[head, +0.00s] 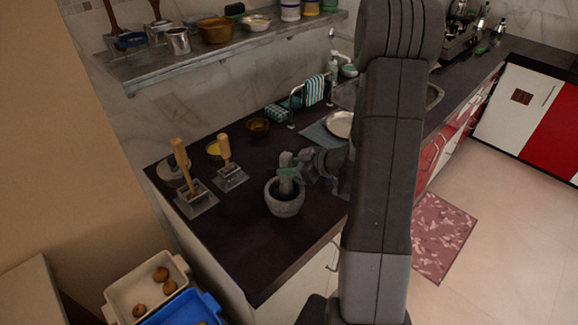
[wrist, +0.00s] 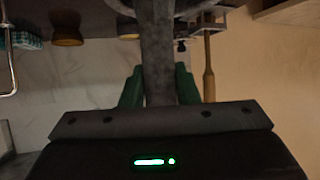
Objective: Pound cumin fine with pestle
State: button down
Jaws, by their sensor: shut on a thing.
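The grey stone mortar (head: 284,205) stands on the dark counter, left of my arm. The grey stone pestle (head: 285,159) is roughly upright, with its lower end down in the mortar's mouth. My gripper (head: 291,173) is shut on the pestle's shaft just above the mortar rim. In the wrist view, the pestle (wrist: 158,45) runs between the green fingers of my gripper (wrist: 159,85), and part of the mortar's rim (wrist: 198,7) shows at the top edge. The cumin is not visible; the mortar's inside is hidden.
Two wooden-handled tools on metal bases (head: 197,200) (head: 231,178) stand left of the mortar. A brown bowl (head: 258,126) and a plate (head: 340,124) on a mat lie behind. A shelf (head: 220,55) hangs above. The counter in front of the mortar is clear.

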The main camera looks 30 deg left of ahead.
jog(key=shift+f+b, duration=0.35)
jog(key=shift+f, duration=0.5)
jog(key=shift+r, duration=0.1)
jog(key=shift+r+p, duration=1.2)
jog(key=shift+r, duration=0.1)
jog(key=c, duration=1.7)
grip_release()
grip_shut()
